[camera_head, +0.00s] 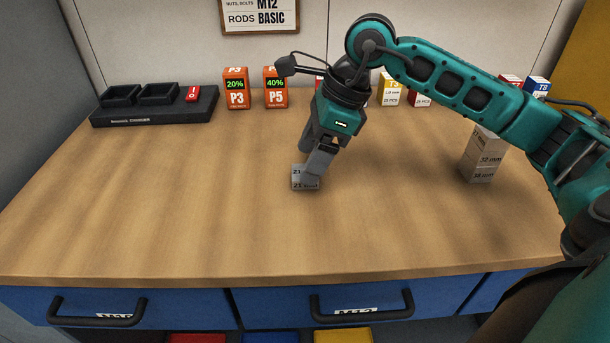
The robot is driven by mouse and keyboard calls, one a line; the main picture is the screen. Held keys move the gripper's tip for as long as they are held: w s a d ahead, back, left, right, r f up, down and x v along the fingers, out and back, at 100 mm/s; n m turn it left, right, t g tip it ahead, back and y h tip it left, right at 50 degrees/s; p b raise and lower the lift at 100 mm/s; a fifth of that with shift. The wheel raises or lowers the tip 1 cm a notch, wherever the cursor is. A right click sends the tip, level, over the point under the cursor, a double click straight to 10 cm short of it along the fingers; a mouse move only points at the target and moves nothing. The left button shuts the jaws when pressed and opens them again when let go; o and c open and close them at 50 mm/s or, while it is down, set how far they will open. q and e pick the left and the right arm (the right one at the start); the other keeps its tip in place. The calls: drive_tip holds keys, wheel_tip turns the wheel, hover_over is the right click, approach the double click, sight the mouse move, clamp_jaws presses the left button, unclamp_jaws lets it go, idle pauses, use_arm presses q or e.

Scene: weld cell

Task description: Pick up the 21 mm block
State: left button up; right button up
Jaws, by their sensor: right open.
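A small grey block marked "21" (297,171) sits on top of another grey block whose label looks like "23 mm" (297,185), near the middle of the bench. My right gripper (311,168) reaches down from above and behind, open, with its fingers at this stack. The near finger covers the right part of the upper block. The far finger is partly hidden, so I cannot tell whether either finger touches the block. My left gripper is not in view.
Another stack of blocks, with labels "32 mm" and "38 mm" (481,160), stands at the right under my right arm. A black charger (155,117) and orange battery packs (236,88) line the back left. Small boxes (391,91) stand at the back. The wooden bench (160,210) is clear at left and front.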

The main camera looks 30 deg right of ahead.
drive_tip(key=shift+x, duration=1.45)
drive_tip(key=shift+c, duration=0.4)
drive_tip(key=shift+r, duration=0.1)
drive_tip(key=c, duration=1.1)
drive_tip(key=shift+r, duration=0.1)
